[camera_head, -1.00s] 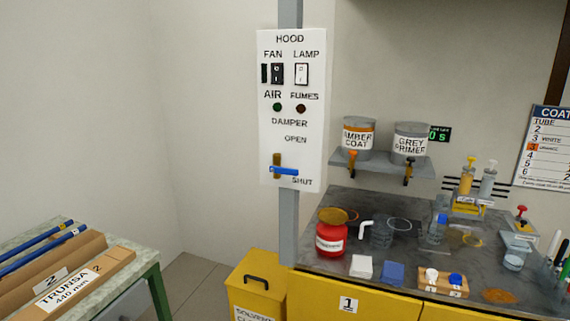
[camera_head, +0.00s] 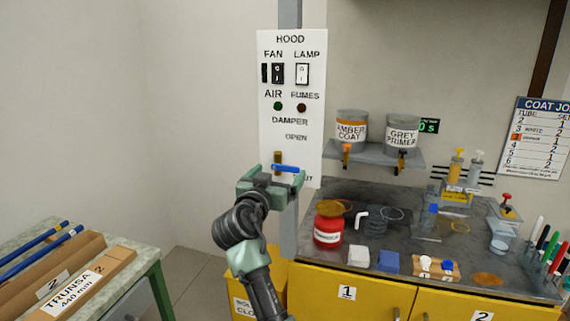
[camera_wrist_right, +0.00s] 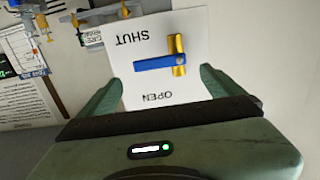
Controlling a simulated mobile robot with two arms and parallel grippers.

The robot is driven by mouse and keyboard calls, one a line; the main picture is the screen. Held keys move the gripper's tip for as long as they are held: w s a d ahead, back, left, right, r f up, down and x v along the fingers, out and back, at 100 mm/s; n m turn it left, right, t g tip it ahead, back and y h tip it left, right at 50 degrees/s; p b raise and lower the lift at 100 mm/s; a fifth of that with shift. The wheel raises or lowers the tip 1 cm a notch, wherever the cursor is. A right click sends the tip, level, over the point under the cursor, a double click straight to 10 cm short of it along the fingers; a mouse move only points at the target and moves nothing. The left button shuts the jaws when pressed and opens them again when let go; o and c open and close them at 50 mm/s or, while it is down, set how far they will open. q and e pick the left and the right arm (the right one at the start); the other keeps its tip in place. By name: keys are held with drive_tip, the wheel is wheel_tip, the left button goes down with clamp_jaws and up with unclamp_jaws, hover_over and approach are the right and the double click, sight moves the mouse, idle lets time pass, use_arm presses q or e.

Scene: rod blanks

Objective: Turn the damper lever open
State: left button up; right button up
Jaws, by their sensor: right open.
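The damper lever (camera_head: 286,168) is a blue bar on a brass mount (camera_head: 278,160), low on the white hood panel. It lies level and points right, just above the partly hidden SHUT label; OPEN is printed higher up. My right gripper (camera_head: 277,176) is open in front of the lever. In the right wrist view the panel appears upside down. There the lever (camera_wrist_right: 153,63) and its brass mount (camera_wrist_right: 179,45) lie between the spread fingers of the gripper (camera_wrist_right: 160,84), with a gap on each side. I see no contact. My left gripper is not in view.
The hood panel (camera_head: 291,110) also carries FAN and LAMP switches and two indicator lights. To its right are a shelf (camera_head: 375,155) with two cans and a cluttered bench (camera_head: 340,200). A yellow bin (camera_head: 240,285) stands below; a table with rods is at left.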

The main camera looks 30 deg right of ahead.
sight(285, 166)
drive_tip(key=p+x, duration=0.1)
drive_tip(key=x, duration=0.4)
drive_tip(key=shift+w+d, duration=0.15)
drive_tip(key=shift+w+d+f+p, duration=0.1)
drive_tip(key=shift+w+d+p, duration=0.2)
drive_tip(key=c, duration=2.1)
drive_tip(key=shift+o, duration=0.2)
drive_tip(key=shift+d, duration=0.1)
